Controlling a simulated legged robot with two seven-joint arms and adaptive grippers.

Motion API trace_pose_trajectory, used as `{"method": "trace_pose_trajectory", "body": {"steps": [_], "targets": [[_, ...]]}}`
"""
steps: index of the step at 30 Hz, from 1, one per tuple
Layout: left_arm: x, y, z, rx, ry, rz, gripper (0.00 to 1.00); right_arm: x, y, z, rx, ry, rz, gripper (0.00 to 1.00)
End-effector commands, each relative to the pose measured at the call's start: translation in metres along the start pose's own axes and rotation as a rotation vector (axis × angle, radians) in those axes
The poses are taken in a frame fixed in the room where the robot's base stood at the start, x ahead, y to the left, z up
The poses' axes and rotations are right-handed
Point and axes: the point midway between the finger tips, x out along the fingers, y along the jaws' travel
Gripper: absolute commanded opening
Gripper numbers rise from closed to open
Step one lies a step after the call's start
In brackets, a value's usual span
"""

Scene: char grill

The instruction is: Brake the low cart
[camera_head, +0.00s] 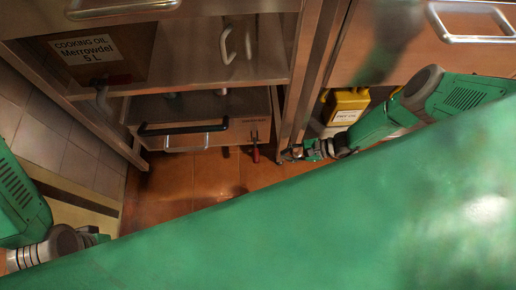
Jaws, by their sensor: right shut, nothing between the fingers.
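The low cart (240,108) stands under the metal counter, with a dark bar handle (181,128) and a metal pull (185,143) on its front. A small red lever (256,153) hangs at the cart's front right corner, just above the tiled floor. My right gripper (292,154) is shut and empty, low beside the steel post, a little right of the red lever and apart from it. My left gripper (98,238) is at the lower left, mostly hidden behind my green body; its fingers cannot be made out.
A cooking oil box (90,55) sits on the shelf above the cart. Yellow containers (345,105) stand right of the post, close to my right forearm. Steel posts and drawer fronts (420,55) crowd the right side. Brown floor (180,190) before the cart is clear.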

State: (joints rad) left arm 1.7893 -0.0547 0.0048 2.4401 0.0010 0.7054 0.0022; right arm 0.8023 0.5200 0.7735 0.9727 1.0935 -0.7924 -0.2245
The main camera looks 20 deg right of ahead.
Motion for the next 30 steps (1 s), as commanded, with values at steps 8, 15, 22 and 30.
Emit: {"method": "trace_pose_trajectory", "body": {"steps": [8, 15, 22, 30], "targets": [[0.000, 0.000, 0.001, 0.000, -0.002, 0.000, 0.39, 0.001, -0.001, 0.001, -0.001, 0.003, 0.000, 0.00], [0.009, 0.000, 0.001, 0.000, -0.001, 0.000, 0.39, 0.021, 0.001, -0.001, 0.000, -0.001, 0.001, 0.00], [0.027, 0.000, 0.002, 0.000, -0.001, 0.000, 0.39, 0.065, 0.001, -0.002, -0.001, -0.002, 0.002, 0.00], [0.040, 0.000, 0.003, 0.000, -0.001, 0.000, 0.39, 0.097, 0.000, 0.000, -0.001, 0.000, 0.001, 0.00]]}}
